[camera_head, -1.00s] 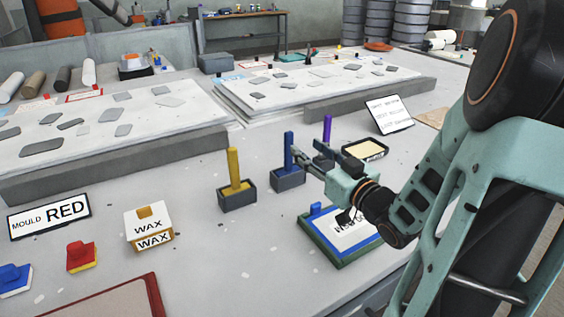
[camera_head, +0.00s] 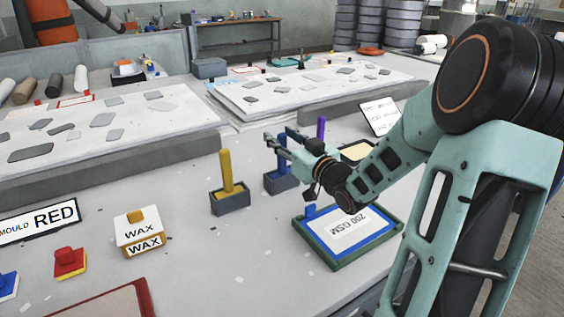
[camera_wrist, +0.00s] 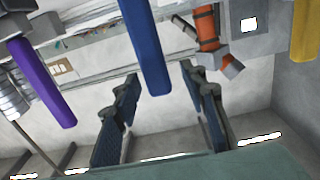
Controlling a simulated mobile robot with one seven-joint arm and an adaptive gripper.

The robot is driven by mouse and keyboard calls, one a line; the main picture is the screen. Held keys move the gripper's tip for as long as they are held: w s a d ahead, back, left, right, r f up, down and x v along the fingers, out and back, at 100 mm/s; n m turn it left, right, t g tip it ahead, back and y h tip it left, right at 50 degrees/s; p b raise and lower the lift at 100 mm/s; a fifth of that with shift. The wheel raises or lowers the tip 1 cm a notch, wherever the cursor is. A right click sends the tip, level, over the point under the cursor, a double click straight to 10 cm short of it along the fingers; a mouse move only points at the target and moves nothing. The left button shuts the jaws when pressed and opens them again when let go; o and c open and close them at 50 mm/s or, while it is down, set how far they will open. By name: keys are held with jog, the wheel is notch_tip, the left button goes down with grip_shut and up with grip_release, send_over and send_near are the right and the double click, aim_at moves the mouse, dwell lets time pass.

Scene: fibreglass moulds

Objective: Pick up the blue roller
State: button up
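The blue roller (camera_head: 282,167) stands upright in a small grey box (camera_head: 280,184), between the yellow and purple ones. My gripper (camera_head: 278,139) is at the height of its upper end and partly covers it in the head view. In the wrist view, the blue roller (camera_wrist: 146,45) hangs from the top edge, with its free end in line with the gap between my two fingers (camera_wrist: 158,78). The fingers are apart, with clear space on both sides of the roller. I cannot tell whether its end is fully between them in depth.
The yellow roller (camera_head: 226,172) stands left in its own grey box; the purple roller (camera_head: 321,128) stands behind right. A green-rimmed tray (camera_head: 339,262) marked 200 GSM lies below my arm. A wax box (camera_head: 140,236) and red block (camera_head: 69,262) are front left.

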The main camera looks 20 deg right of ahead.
jog(key=shift+c, duration=0.6)
grip_shut()
